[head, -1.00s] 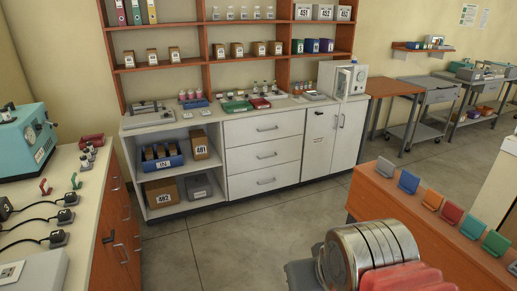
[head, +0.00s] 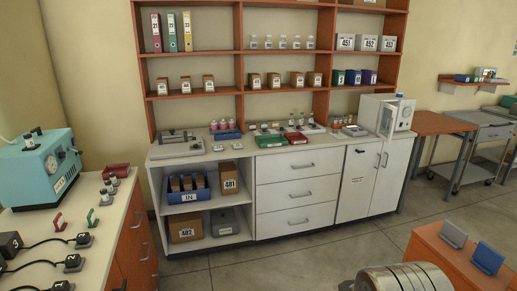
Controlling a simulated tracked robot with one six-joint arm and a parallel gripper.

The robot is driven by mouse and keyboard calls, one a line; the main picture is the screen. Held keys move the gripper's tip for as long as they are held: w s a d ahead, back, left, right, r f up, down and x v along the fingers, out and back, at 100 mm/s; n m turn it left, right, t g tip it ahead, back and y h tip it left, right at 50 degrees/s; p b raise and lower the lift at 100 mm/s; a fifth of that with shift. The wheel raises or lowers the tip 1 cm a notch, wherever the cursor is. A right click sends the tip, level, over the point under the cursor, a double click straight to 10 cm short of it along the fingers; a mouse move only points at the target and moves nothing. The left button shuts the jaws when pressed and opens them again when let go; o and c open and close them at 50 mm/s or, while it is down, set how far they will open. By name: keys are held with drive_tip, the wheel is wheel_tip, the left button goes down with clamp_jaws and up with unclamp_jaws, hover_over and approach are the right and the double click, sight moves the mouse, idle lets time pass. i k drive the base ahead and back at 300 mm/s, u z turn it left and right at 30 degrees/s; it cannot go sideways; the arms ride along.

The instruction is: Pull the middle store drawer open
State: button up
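The middle store drawer (head: 275,196) is the middle of three white drawer fronts in the white cabinet under the back counter. It looks shut, flush with the top drawer (head: 275,168) and the bottom drawer (head: 275,223). Its horizontal metal bar handle (head: 300,195) is clear and nothing covers it. My gripper's fingers are not in the head view. Only a banded metal part of my arm shows at the bottom edge, well in front of the cabinet and to the right of the drawers.
Open shelves with a blue bin (head: 188,194) and boxes stand left of the drawers; white double doors (head: 372,180) stand right. A side counter (head: 118,222) is at left. An orange bench (head: 455,268) is at lower right. The grey floor (head: 270,270) before the drawers is clear.

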sight(283, 195)
drive_tip(key=z, duration=0.05)
drive_tip(key=i, duration=3.55)
drive_tip(key=u, duration=1.7)
